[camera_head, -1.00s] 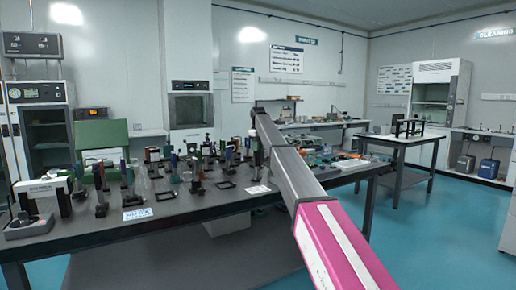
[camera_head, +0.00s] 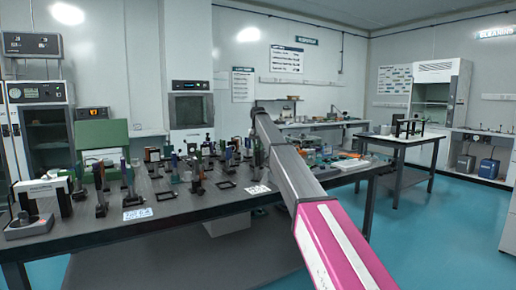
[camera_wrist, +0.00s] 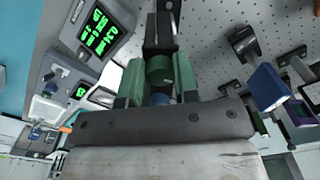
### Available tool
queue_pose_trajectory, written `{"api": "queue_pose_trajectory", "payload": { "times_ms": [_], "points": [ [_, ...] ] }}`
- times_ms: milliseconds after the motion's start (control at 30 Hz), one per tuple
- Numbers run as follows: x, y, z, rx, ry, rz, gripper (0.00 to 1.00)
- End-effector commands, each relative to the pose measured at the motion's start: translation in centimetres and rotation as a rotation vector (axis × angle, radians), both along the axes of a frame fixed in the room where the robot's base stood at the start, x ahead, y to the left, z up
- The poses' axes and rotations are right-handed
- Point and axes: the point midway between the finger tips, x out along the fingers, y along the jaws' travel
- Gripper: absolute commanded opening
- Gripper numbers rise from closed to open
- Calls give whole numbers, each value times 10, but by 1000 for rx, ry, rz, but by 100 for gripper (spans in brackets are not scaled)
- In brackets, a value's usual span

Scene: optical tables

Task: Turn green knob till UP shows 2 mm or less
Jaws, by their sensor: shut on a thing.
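The green knob (camera_wrist: 160,68) is a short dark green cylinder in the upper middle of the wrist view. My gripper (camera_wrist: 158,76) is shut on it, with one green finger on each side. A grey readout unit (camera_wrist: 98,30) with bright green digits is at the upper left of the wrist view; the digits are tilted and too small to read surely. In the head view my arm hides the knob and the gripper.
A dark optical table (camera_head: 200,212) carries several posts and mounts left of my arm. In the wrist view a blue block on a dark mount (camera_wrist: 268,88) stands to the right of the gripper. A second small display (camera_wrist: 80,92) is at the left.

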Motion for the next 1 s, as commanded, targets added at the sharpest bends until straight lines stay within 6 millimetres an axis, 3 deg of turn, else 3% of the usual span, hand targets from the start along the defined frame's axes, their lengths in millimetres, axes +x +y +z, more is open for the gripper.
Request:
{"api": "queue_pose_trajectory", "payload": {
  "times_ms": [300, 833, 867, 900, 1000],
  "points": [
    [0, 0, 1, 0, 0, -113, 4],
    [0, 0, 1, 0, 0, -133, 4],
    [0, 0, 1, 0, 0, -133, 38],
    [0, 0, 1, 0, 0, -133, 51],
    [0, 0, 1, 0, 0, -133, 54]
  ]
}}
